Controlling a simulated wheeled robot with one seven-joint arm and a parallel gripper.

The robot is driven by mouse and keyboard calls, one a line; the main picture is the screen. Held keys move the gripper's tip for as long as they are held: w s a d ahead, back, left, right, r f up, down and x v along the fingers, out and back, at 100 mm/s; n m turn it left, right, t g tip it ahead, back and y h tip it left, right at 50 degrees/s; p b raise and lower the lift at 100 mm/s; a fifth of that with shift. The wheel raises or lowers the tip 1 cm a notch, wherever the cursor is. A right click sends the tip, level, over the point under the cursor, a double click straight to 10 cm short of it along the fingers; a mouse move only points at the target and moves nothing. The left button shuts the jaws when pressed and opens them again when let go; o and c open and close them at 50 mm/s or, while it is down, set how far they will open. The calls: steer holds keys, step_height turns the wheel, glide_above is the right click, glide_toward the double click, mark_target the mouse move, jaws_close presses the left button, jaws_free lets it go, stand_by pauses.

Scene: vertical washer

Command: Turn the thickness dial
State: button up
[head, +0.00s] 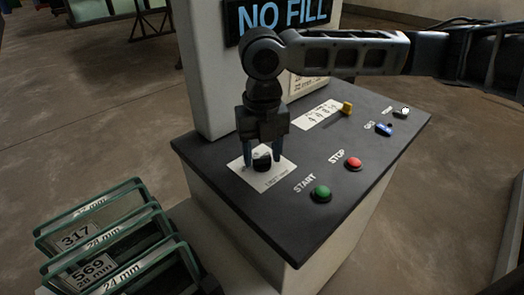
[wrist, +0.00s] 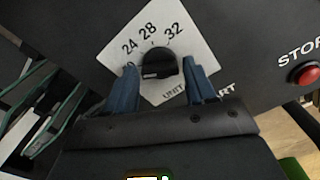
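The thickness dial (head: 262,161) is a black round knob on a white label plate marked 24, 28 and 32, on the dark top of the machine. In the wrist view the dial (wrist: 158,63) sits between and a little beyond my fingertips. My gripper (head: 263,150) points down over the dial. In the wrist view my gripper (wrist: 162,80) is open, one blue finger to each side of the dial, with gaps showing. The dial's full pointer and its exact setting are hard to read.
A NO FILL display (head: 283,15) stands behind. Green-framed racks (head: 120,240) stand at the lower left.

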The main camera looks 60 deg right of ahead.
mark_target(263, 157)
steer(key=shift+o, duration=1.2)
steer(key=shift+r, duration=0.1)
step_height(263, 157, up, 8)
steer(key=shift+f, duration=0.2)
steer(key=shift+s, duration=0.1)
